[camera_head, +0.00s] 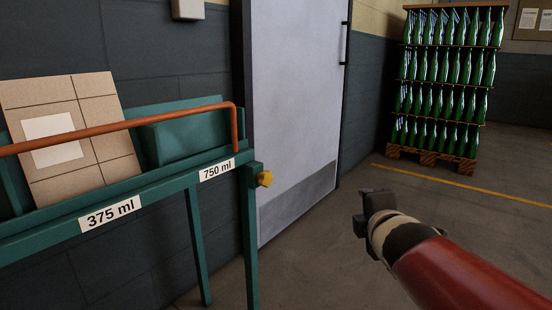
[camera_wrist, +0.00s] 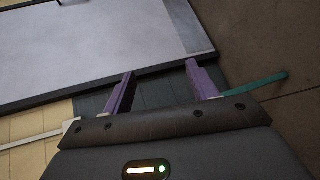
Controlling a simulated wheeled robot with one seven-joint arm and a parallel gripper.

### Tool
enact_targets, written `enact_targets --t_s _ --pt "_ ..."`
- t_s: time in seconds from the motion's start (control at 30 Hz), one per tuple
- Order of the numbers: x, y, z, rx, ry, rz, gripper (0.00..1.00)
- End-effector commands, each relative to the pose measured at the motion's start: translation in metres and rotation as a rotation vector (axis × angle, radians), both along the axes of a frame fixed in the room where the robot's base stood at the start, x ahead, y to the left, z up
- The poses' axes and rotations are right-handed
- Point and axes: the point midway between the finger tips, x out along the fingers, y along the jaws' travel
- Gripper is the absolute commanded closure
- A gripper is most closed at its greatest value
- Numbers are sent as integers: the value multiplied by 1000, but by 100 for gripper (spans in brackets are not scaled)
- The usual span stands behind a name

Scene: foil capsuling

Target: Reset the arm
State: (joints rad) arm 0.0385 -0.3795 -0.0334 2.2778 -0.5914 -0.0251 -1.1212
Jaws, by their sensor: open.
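My gripper (camera_wrist: 160,78) is open in the wrist view. Its two purple fingers stand apart with nothing between them. Beyond them are the dark wall and the grey door, seen at a slant. In the head view my gripper (camera_head: 363,225) is at the right of centre, at the end of my red arm, over bare floor. It is to the right of the green rack and apart from it. Its fingers are hard to make out in the head view.
A green rack (camera_head: 165,188) labelled 375 ml and 750 ml stands at left, with a copper rail (camera_head: 100,129), a cardboard box (camera_head: 98,110) and a yellow knob (camera_head: 264,178). A grey door (camera_head: 290,90) is behind. Green bottles (camera_head: 452,65) fill a pallet stack at back right. Floor between is clear.

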Motion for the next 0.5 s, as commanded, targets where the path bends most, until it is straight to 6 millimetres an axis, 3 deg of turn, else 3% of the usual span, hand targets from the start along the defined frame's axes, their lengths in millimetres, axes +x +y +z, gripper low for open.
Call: enact_targets --t_s 0.1,0.2,0.5 --pt "-55 -10 -34 422 147 -270 42" --pt "-98 -7 -63 718 255 -480 42" --pt "-206 26 -125 1296 515 -1006 42"
